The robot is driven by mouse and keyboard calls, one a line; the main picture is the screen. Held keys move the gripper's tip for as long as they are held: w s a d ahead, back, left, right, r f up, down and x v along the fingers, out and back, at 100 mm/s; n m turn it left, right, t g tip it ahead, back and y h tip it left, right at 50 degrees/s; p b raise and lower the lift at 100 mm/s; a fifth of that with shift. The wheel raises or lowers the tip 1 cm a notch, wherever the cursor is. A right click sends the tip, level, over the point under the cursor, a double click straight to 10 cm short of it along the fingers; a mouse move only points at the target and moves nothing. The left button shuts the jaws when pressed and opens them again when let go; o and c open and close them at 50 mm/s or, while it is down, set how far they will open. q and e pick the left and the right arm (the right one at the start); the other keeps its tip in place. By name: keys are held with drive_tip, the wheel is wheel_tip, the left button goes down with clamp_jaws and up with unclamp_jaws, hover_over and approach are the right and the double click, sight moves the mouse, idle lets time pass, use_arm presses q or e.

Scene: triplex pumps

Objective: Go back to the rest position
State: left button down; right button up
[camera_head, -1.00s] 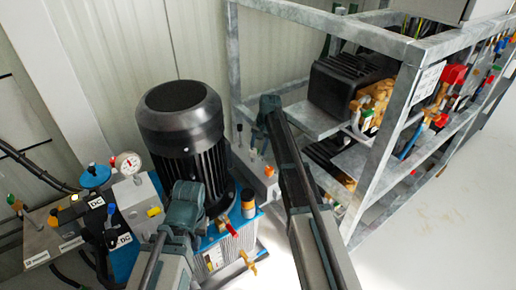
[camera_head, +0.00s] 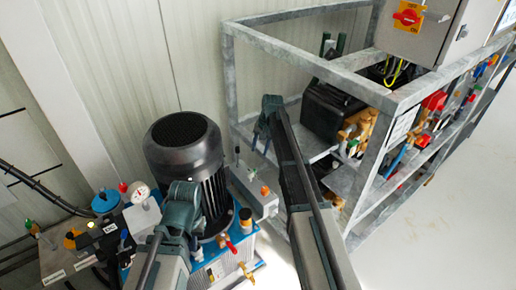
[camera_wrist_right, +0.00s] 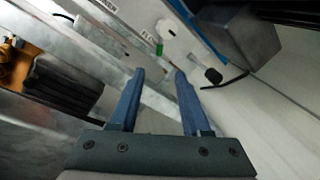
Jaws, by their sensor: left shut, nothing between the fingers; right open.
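In the head view my left arm (camera_head: 180,215) comes up from the bottom to a teal joint in front of the black motor; its gripper fingers do not show.
The black motor (camera_head: 185,150) stands on a blue pump unit among gauges and valves. A galvanized rack (camera_head: 232,75) holds pumps at the right. A grey box with a red switch (camera_head: 408,17) is above it. Pale floor (camera_head: 440,215) is clear at right.

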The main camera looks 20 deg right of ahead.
use_arm(q)
drive_tip(key=shift+r, duration=0.6)
use_arm(e)
drive_tip(key=shift+s+d+r, duration=0.1)
drive_tip(key=shift+r, duration=0.5)
use_arm(q)
wheel_tip(320, 180, up, 24)
drive_tip(key=p, duration=2.4)
use_arm(e)
drive_tip(key=s+a+r+n+h, duration=0.1)
drive_tip(key=s+a+r+n, duration=0.2)
drive_tip(key=s+a+r, duration=0.3)
drive_tip(key=s+a+r+n+g+h, duration=0.1)
drive_tip(key=s+a+r+n, duration=0.3)
drive_tip(key=s+r, duration=0.5)
drive_tip(key=s+a+r+n+h, duration=0.1)
drive_tip(key=s+a+r+n, duration=0.2)
drive_tip(key=s+a+r, duration=0.5)
drive_tip(key=s+a, duration=0.1)
drive_tip(key=s, duration=1)
drive_tip(key=shift+s+r+n, duration=0.2)
drive_tip(key=shift+r+n, duration=0.1)
use_arm(q)
drive_tip(key=shift+d, duration=0.1)
use_arm(e)
drive_tip(key=shift+d, duration=0.15)
